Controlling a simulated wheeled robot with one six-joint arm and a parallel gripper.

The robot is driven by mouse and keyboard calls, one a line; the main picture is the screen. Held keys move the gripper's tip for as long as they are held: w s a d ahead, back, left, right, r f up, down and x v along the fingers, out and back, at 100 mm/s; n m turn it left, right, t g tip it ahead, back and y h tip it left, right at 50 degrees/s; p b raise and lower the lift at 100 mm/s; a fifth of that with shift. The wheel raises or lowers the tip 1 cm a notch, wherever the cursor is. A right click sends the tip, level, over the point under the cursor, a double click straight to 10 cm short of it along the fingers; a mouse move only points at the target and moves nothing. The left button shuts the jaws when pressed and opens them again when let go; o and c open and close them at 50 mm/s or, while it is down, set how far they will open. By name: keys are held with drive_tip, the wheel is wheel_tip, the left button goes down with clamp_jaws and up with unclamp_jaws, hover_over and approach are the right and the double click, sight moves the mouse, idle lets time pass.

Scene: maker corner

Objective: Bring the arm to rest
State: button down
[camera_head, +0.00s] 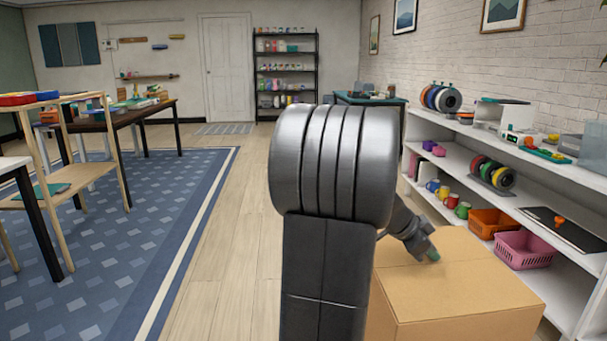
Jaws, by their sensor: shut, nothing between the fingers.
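My arm stands large in the middle of the head view, with a thick grey ribbed joint on a dark upright link. My gripper (431,254) shows small to the right behind it, with a greenish tip pointing down and right. It is shut and empty, in front of or just above the top of a cardboard box (465,285); I cannot tell whether it touches. The big joint hides part of the arm behind it.
A white shelf unit (545,222) along the right wall holds spools, mugs, an orange basket (492,222) and a pink basket (524,250). A dark table (125,112) and wooden frames stand left on a blue rug (150,205). Wooden floor (225,220) left of my arm is clear.

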drive_tip(key=shift+w+r+g+p, duration=0.15)
drive_tip(key=shift+r+g+p, duration=0.2)
drive_tip(key=shift+p, duration=0.5)
drive_tip(key=g+p, duration=0.1)
drive_tip(key=p, duration=0.2)
drive_tip(key=r+n+p, duration=0.1)
drive_tip(key=p, duration=0.3)
drive_tip(key=shift+w+a+r+g, duration=0.1)
drive_tip(key=shift+w+r+g, duration=0.15)
drive_tip(key=shift+g, duration=0.1)
drive_tip(key=r+p, duration=0.1)
drive_tip(key=p, duration=0.4)
drive_tip(key=w+r+n+g+p, duration=0.1)
drive_tip(key=p, duration=0.4)
drive_tip(key=shift+r+g, duration=0.3)
drive_tip(key=shift+w+r+p, duration=0.1)
drive_tip(key=shift+w+p, duration=0.05)
drive_tip(key=shift+p, duration=0.65)
drive_tip(key=shift+p, duration=0.3)
